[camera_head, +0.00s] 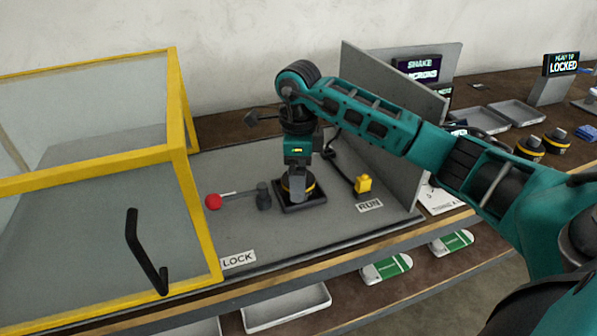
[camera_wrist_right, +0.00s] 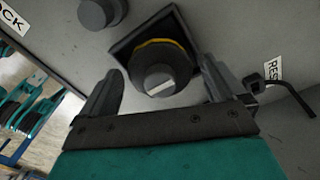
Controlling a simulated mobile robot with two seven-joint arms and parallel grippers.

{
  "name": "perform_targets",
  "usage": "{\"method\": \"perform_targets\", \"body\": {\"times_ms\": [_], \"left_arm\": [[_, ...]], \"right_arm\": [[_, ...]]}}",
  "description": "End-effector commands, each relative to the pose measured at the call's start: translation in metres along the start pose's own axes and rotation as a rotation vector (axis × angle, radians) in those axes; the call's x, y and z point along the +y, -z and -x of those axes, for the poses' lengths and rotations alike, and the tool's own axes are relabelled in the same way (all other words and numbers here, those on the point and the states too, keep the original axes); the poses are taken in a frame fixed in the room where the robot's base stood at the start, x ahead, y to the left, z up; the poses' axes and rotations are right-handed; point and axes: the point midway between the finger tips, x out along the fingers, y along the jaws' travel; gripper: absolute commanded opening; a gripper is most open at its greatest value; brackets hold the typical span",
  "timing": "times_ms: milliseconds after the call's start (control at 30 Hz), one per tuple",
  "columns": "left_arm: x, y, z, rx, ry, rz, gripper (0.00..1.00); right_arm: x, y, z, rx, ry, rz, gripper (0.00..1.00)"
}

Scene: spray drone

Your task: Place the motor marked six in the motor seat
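A dark motor with a yellow ring (camera_head: 308,184) sits in a black square motor seat (camera_head: 303,207) on the grey bench panel. In the right wrist view the motor (camera_wrist_right: 158,70) stands inside the seat's raised rim (camera_wrist_right: 128,45), with a small pale mark on its top; I cannot read a number. My right gripper (camera_head: 297,185) is directly above the seat, pointing down. Its fingers (camera_wrist_right: 160,92) are spread to either side of the motor top, with gaps visible, so it is open and not holding it. My left gripper is in neither view.
A red-knobbed lever (camera_head: 213,202) lies left of the seat and a yellow RUN switch (camera_head: 363,184) right. A yellow-framed clear enclosure (camera_head: 196,190) with a black handle (camera_head: 146,252) stands left; a grey upright panel (camera_head: 395,130) is right. More motors (camera_head: 529,147) stand far right.

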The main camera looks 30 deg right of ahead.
Motion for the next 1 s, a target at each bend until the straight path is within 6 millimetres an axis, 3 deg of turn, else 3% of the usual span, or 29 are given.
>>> {"method": "perform_targets", "body": {"times_ms": [367,767,1000], "left_arm": [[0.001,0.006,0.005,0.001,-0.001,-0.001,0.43],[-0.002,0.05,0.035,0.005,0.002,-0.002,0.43],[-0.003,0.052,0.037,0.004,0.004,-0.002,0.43]], "right_arm": [[0.0,0.0,0.01,-0.001,0.001,0.0,0.99],[-0.001,0.0,0.082,-0.001,0.001,-0.001,0.99],[-0.001,0.0,0.113,-0.002,0.003,0.0,0.99]]}}
